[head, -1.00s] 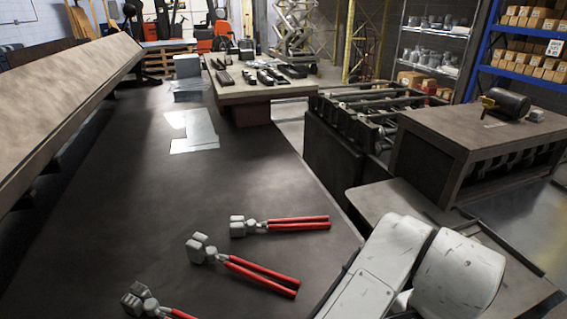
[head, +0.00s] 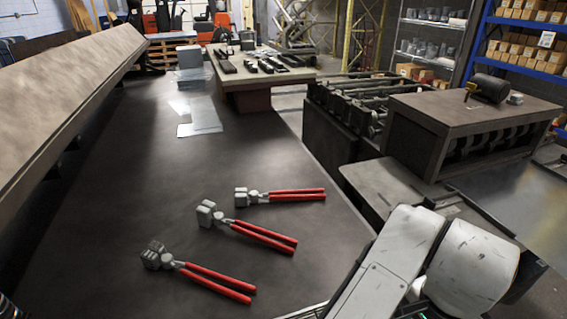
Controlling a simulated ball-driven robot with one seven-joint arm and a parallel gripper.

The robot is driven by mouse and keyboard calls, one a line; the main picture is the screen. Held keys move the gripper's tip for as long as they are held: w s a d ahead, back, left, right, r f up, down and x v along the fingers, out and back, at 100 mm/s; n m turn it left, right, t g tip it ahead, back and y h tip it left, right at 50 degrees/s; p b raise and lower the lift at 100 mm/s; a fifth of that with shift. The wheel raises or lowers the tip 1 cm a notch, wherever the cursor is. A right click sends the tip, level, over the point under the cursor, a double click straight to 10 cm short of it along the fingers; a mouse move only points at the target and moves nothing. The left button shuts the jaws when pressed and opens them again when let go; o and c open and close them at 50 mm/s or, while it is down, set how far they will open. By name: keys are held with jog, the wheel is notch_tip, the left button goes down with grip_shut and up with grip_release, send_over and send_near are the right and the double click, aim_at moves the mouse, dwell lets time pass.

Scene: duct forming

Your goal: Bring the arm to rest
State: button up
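My arm shows at the lower right of the head view as white, scuffed links, in front of the dark table's right edge. My gripper is not in view, so its opening and anything in it are hidden. Three red-handled tools with grey heads lie on the dark table (head: 150,215): a far one (head: 290,196), a middle one (head: 262,235) and a near one (head: 215,282). They lie apart from each other, and my visible arm links are clear of them.
Flat metal sheets (head: 203,115) lie farther back on the table. A long sloped beam (head: 70,95) runs along the left. A side table (head: 265,82) holds dark bars. A machine with rollers (head: 365,105) and a brown bench (head: 470,108) stand at the right. The table's middle is clear.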

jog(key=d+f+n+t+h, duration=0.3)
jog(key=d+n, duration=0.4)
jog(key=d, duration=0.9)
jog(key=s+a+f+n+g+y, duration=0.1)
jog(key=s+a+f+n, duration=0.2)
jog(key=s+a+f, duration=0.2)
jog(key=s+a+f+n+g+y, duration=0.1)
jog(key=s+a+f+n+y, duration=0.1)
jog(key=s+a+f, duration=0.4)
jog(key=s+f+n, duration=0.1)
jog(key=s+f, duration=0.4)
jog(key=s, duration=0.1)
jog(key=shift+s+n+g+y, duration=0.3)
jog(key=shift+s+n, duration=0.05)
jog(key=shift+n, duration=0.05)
